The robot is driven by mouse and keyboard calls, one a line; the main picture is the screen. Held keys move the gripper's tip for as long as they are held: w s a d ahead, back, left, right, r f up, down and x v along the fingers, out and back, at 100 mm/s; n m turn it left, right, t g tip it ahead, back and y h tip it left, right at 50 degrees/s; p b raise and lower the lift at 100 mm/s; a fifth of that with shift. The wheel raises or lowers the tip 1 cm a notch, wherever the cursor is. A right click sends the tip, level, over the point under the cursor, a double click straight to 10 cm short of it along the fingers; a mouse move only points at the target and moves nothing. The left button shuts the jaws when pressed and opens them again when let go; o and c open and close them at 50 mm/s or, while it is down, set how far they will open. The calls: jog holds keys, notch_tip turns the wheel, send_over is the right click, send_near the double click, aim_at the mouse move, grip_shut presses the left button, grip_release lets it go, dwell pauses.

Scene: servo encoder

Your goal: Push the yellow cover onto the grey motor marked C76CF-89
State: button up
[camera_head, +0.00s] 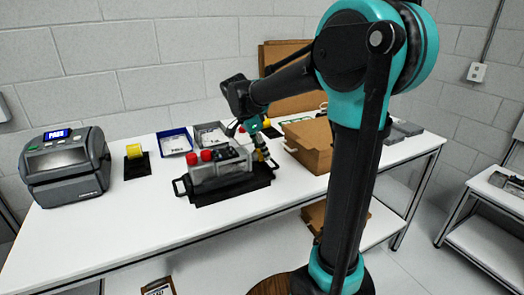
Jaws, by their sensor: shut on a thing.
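A grey block (221,171) with red round parts on top sits in a black tray with handles (228,195) at mid-table in the head view. I cannot tell a separate motor there or read any marking. My gripper (260,151) points down at the right end of the tray, close beside the block. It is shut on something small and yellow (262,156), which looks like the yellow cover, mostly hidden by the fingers. I cannot tell whether it touches a motor. A yellow cylinder (134,151) stands on a black mat at the left.
A grey device with a lit screen (65,165) stands at the left. A blue bin (174,142) and a grey bin (210,135) are behind the tray. The front of the white table (110,235) is clear.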

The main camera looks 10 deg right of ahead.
jog(key=shift+s+a, duration=0.25)
jog(key=shift+a, duration=0.4)
jog(key=shift+s+a, duration=0.2)
jog(key=shift+a, duration=0.45)
dwell(2.1)
jog(key=o, duration=0.8)
